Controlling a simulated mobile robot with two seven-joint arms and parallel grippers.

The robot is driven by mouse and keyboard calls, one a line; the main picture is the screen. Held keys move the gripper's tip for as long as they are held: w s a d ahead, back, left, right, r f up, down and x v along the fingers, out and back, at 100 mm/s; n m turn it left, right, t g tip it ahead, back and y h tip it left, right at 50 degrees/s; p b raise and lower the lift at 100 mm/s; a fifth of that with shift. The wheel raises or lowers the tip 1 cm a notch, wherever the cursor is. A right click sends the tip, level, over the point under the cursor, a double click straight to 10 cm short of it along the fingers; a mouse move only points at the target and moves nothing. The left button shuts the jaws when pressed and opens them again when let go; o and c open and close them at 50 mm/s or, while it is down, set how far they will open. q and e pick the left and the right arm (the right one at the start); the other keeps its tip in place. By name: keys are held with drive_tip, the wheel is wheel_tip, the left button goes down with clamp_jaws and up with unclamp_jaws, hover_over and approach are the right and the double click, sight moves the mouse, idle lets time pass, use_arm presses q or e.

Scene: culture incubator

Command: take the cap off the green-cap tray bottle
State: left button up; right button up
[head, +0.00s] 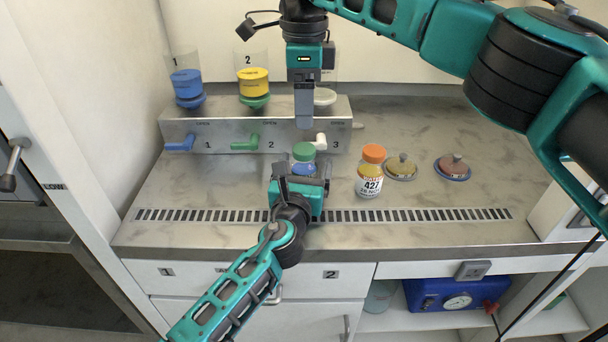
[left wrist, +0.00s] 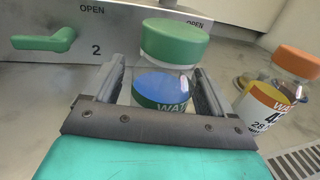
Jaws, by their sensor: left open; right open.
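An orange-capped bottle (head: 369,175) labelled 427 stands to the right, with two small dishes (head: 400,168) (head: 453,168) beyond it. Behind is a metal manifold (head: 225,130) with coloured valve handles and filter cups.

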sight(304, 148)
use_arm(q)
drive_tip(key=c, duration=1.5)
use_arm(e)
drive_tip(key=shift+o, duration=0.9)
drive_tip(key=shift+s+m, duration=0.15)
drive_tip(key=shift+m, duration=0.15)
drive_tip(key=shift+s+d+r+m+y, duration=0.3)
drive_tip(key=shift+m+y, duration=0.2)
drive_tip(key=shift+m, duration=0.4)
wheel_tip(304, 148, up, 3)
drive_tip(key=s+d+m+t+y, duration=0.1)
drive_tip(key=d+m+t+y, duration=0.1)
drive_tip(key=d+m, duration=0.15)
drive_tip(key=shift+m+h, duration=0.3)
drive_tip(key=shift+m, duration=0.15)
drive_tip(key=x, duration=0.8)
drive_tip(key=a+x, duration=0.1)
drive_tip(key=x, duration=0.3)
drive_tip(key=shift+s+r, duration=0.15)
drive_tip(key=shift+s, duration=0.1)
drive_tip(key=shift+c, duration=0.3)
